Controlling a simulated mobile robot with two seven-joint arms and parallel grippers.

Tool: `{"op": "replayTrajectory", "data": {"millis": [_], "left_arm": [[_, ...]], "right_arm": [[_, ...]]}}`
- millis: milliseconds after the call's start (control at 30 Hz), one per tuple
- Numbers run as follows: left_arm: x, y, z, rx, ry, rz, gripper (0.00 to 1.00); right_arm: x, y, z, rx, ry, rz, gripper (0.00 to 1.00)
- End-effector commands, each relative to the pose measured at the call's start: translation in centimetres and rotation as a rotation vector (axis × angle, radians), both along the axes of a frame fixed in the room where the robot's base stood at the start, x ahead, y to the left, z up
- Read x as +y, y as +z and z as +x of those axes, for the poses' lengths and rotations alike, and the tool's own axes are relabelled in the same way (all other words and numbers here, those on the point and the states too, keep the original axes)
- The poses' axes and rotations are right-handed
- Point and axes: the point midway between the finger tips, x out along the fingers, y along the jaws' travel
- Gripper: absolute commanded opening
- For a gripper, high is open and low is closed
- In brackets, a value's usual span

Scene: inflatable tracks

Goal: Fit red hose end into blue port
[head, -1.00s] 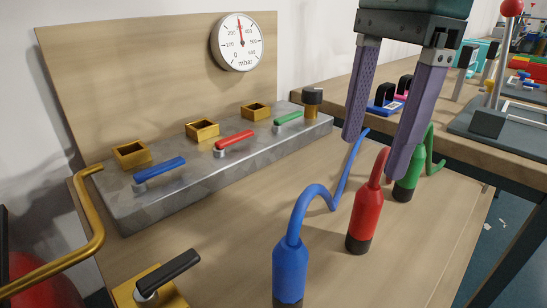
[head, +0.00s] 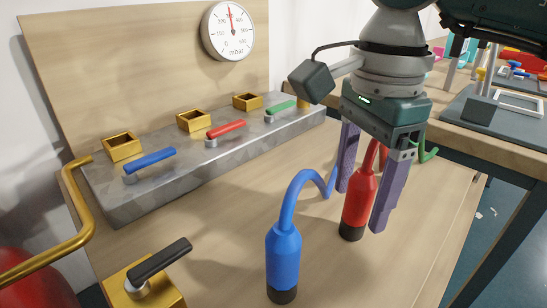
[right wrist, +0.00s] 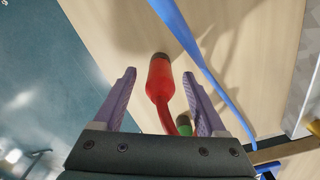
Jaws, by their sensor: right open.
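The red hose end (head: 358,203) stands upright on the bench, black tip down, its thin red hose curving up behind the gripper. My right gripper (head: 361,210) is above it, fingers pointing down, one on each side of the red hose end. In the right wrist view the red hose end (right wrist: 160,78) lies between the open fingers (right wrist: 159,74), with visible gaps on both sides. The blue port looks to be the brass square socket (head: 122,146) behind the blue lever (head: 150,160) on the grey block. My left gripper is out of view.
The blue hose end (head: 283,255) stands in front, left of the red one. The green hose (head: 428,154) is mostly hidden behind my gripper. A brass valve with a black lever (head: 163,262) and a brass pipe (head: 88,225) are at left. Bench between block and hoses is clear.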

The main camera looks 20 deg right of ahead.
Motion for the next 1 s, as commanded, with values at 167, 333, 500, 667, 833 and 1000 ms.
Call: {"op": "replayTrajectory", "data": {"millis": [167,333,500,667,833,1000], "left_arm": [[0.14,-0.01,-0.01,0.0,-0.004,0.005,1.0],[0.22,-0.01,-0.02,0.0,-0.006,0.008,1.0],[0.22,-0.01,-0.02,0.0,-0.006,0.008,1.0],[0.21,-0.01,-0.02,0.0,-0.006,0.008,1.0],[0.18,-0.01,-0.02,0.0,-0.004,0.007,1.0],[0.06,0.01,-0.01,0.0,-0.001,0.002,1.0]], "right_arm": [[0.02,0.05,0.01,0.0,0.0,0.001,0.64],[0.03,0.06,0.01,0.0,0.0,0.001,0.45],[0.03,0.07,0.01,-0.001,0.0,0.001,0.26],[0.03,0.08,0.01,-0.001,0.0,0.001,0.08],[0.03,0.09,0.02,-0.001,0.0,0.001,0.0],[0.03,0.1,0.03,-0.001,0.0,0.001,0.0]]}}
